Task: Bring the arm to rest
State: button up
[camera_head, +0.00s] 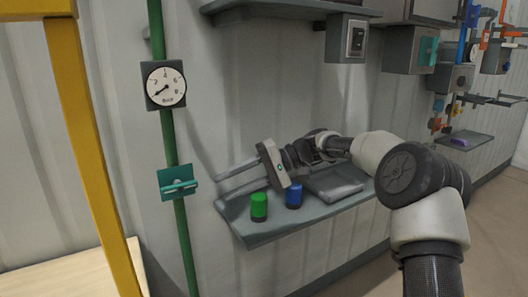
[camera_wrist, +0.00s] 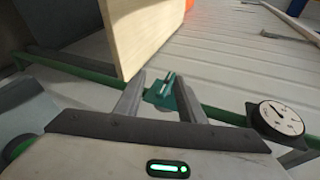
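My arm reaches in from the right in the head view, and my gripper (camera_head: 219,183) points left above the grey wall shelf (camera_head: 280,226). Its two fingers are spread with a gap and nothing between them. In the wrist view my gripper (camera_wrist: 161,80) also shows open and empty. A teal valve (camera_wrist: 163,93) on the green pipe appears beyond the gap between the fingers, apart from them. The head view shows this teal valve (camera_head: 177,183) to the left of my fingertips.
A green can (camera_head: 259,207) and a blue can (camera_head: 294,195) stand on the shelf below my gripper. A dial gauge (camera_head: 165,85) sits on the green pipe (camera_head: 184,235). A yellow post (camera_head: 88,150) stands at left. An upper shelf (camera_head: 275,9) and a switch box (camera_head: 346,40) are above.

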jog(key=s+d+r+t+h+p, duration=0.25)
jog(key=s+d+h, duration=0.2)
jog(key=s, duration=0.25)
jog(key=s+d+r+m+t+h+p, duration=0.1)
jog(key=s+d+r+t+h+p, duration=0.15)
jog(key=s+d+r, duration=0.4)
jog(key=s+d+r+t+h+p, duration=0.15)
jog(key=s+d+h, duration=0.25)
jog(key=s, duration=0.5)
jog(key=s+d+f+m+t+h, duration=0.1)
jog(key=s+d+f+t+h, duration=0.1)
jog(key=s+d, duration=0.6)
jog(key=shift+s+d+f+p, duration=0.25)
jog(key=shift+s+f+p, duration=0.1)
jog(key=shift+s+f, duration=0.45)
jog(key=shift+c, duration=0.2)
